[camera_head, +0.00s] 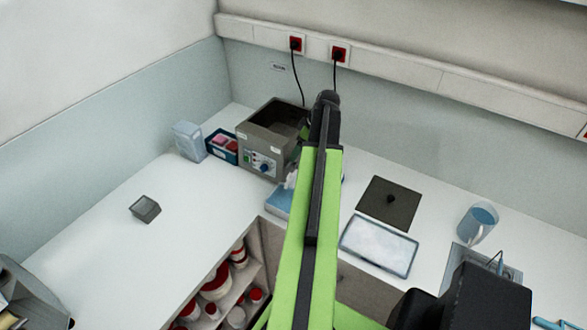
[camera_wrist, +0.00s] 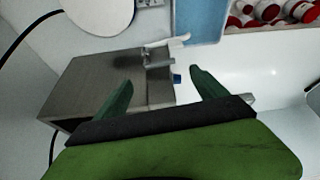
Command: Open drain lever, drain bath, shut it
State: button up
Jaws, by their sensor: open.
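The bath (camera_head: 262,128) is a grey metal box with an open top and a front control panel, at the back of the counter in the head view. In the wrist view its plain metal side (camera_wrist: 90,85) lies to the left. A pale drain fitting with a lever (camera_wrist: 160,60) sticks out from its upper right edge; I cannot tell its setting. My gripper (camera_wrist: 165,85) is open and empty, its two green fingers apart, with the fitting beyond and between the tips. In the head view my arm hides the gripper and the fitting.
A blue tray (camera_head: 278,203) stands in front of the bath and also shows in the wrist view (camera_wrist: 198,30). A dark lid (camera_head: 390,205), white-filled tray (camera_head: 378,247) and jug (camera_head: 478,222) are on the right. The left counter is mostly clear around a small grey box (camera_head: 145,209).

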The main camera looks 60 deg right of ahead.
jog(key=b, duration=0.5)
send_over(293, 173)
notch_tip(293, 173, down, 7)
jog(key=shift+d, duration=0.1)
jog(key=shift+r, duration=0.1)
jog(key=c, duration=1.4)
jog(key=shift+w+m+h, duration=0.25)
jog(key=shift+m+h, duration=0.05)
jog(key=shift+m, duration=0.5)
jog(key=o, duration=1.4)
